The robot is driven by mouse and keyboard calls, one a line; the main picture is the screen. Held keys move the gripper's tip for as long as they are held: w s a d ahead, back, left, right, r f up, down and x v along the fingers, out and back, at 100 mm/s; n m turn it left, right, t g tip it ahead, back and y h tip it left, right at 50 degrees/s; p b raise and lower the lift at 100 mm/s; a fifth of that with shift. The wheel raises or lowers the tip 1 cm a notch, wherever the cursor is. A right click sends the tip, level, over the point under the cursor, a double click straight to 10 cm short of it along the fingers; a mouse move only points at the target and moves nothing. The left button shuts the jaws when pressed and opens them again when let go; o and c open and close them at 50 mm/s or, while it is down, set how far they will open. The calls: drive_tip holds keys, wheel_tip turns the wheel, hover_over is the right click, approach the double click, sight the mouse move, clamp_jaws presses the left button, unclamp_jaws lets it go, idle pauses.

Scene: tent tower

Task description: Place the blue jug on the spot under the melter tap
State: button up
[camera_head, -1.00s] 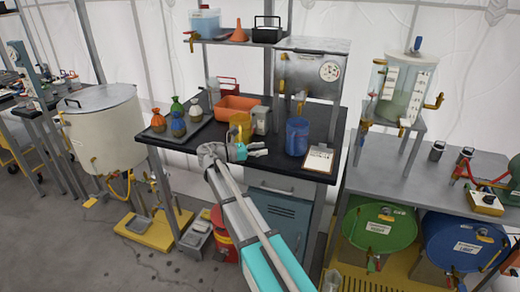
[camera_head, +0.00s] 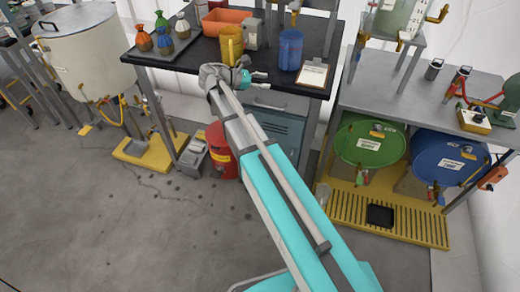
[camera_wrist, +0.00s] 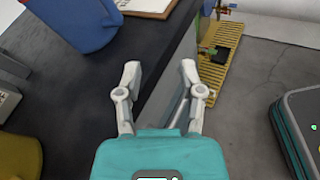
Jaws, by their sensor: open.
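The blue jug (camera_head: 291,48) stands upright on the black bench, left of a clipboard. It also shows, cut off, at the upper left of the wrist view (camera_wrist: 75,22). My gripper (camera_head: 262,77) is open and empty at the bench's front edge, in front of the jug and apart from it. Its two fingers (camera_wrist: 160,72) show nothing between them in the wrist view. No label names the melter. A large pale pot (camera_head: 92,55) with a tap stands at the left, above a yellow stand with a grey plate (camera_head: 136,148).
A yellow jug (camera_head: 231,43) stands close behind my gripper. A clipboard (camera_head: 313,73) lies beside the blue jug. A yellow grate (camera_head: 410,226) with a black pad (camera_head: 380,214) lies under green and blue drums. A red bucket (camera_head: 220,150) stands below the bench. Open floor lies front left.

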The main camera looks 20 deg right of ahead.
drive_tip(key=s+f+m+y, duration=0.7)
drive_tip(key=s+f, duration=0.3)
drive_tip(key=s, duration=0.1)
drive_tip(key=s+a+f+m+y, duration=0.3)
drive_tip(key=s+a+m+y, duration=0.3)
drive_tip(key=s+m+y, duration=0.1)
drive_tip(key=shift+s+a+f+m+y, duration=0.35)
drive_tip(key=shift+s+m, duration=0.25)
drive_tip(key=shift+s, duration=0.3)
